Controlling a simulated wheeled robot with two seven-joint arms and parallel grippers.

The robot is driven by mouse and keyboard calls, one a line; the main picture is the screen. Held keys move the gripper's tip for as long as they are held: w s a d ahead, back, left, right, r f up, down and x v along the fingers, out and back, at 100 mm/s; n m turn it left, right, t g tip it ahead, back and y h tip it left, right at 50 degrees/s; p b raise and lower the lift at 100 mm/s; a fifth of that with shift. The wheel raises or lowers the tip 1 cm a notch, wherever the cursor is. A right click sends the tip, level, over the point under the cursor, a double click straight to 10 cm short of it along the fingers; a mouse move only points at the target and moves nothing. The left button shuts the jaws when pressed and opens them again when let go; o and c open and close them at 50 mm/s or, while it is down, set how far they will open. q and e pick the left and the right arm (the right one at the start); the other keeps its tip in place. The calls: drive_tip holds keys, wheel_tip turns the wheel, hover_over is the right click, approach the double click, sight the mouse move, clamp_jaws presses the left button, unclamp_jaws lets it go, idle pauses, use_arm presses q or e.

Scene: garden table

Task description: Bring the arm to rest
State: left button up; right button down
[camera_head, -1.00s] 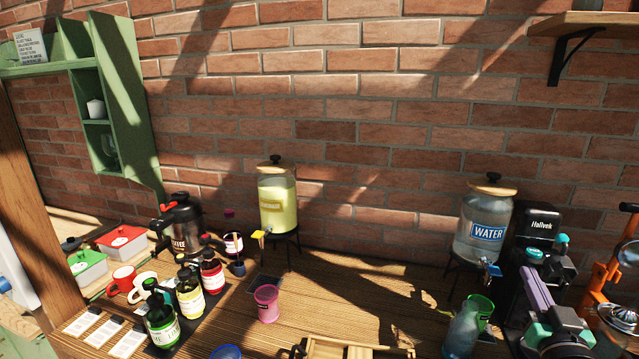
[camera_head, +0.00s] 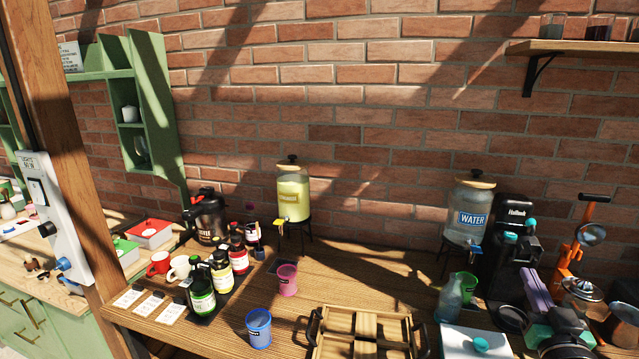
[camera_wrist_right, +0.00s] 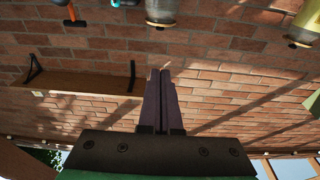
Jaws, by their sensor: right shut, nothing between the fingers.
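My right gripper (camera_head: 533,275) is at the lower right of the head view, with its dark purple fingers together and nothing between them. Its arm comes in from the bottom right and partly covers the things behind it. In the right wrist view, the shut fingers (camera_wrist_right: 160,75) point toward the brick wall and touch nothing visible. The picture there is upside down. My left gripper is not in view.
A black machine (camera_head: 512,228) and orange press (camera_head: 572,258) stand near my right gripper. The water dispenser (camera_head: 472,215), glass bottle (camera_head: 450,300) and white box (camera_head: 470,345) are left of it. A wooden tray (camera_head: 325,325) lies front centre. The table behind the tray is mostly clear.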

drive_tip(key=s+a+f+n+g+y, duration=0.1)
drive_tip(key=a+f+g+y, duration=0.15)
drive_tip(key=f, duration=0.45)
drive_tip(key=s+a+f+n+g+y, duration=0.1)
drive_tip(key=a+f+g, duration=0.3)
drive_tip(key=f, duration=0.3)
drive_tip(key=s+a+f+n+g+y, duration=0.2)
drive_tip(key=s+a+f+g, duration=0.35)
drive_tip(key=s+f, duration=0.25)
drive_tip(key=s+a+f+n+g+y, duration=0.1)
drive_tip(key=s+a+f+n+g, duration=0.1)
drive_tip(key=s+a+f+g, duration=0.35)
drive_tip(key=s+f+b, duration=0.3)
drive_tip(key=f+b, duration=0.2)
drive_tip(key=f, duration=2.2)
use_arm(q)
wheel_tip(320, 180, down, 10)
drive_tip(key=b, duration=0.5)
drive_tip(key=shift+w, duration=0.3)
use_arm(e)
drive_tip(key=s+d+f, duration=0.2)
drive_tip(key=s+f, duration=1.5)
drive_tip(key=f, duration=0.4)
drive_tip(key=shift+s+d+f, duration=0.2)
drive_tip(key=shift+s+f, duration=0.05)
drive_tip(key=shift+s, duration=0.15)
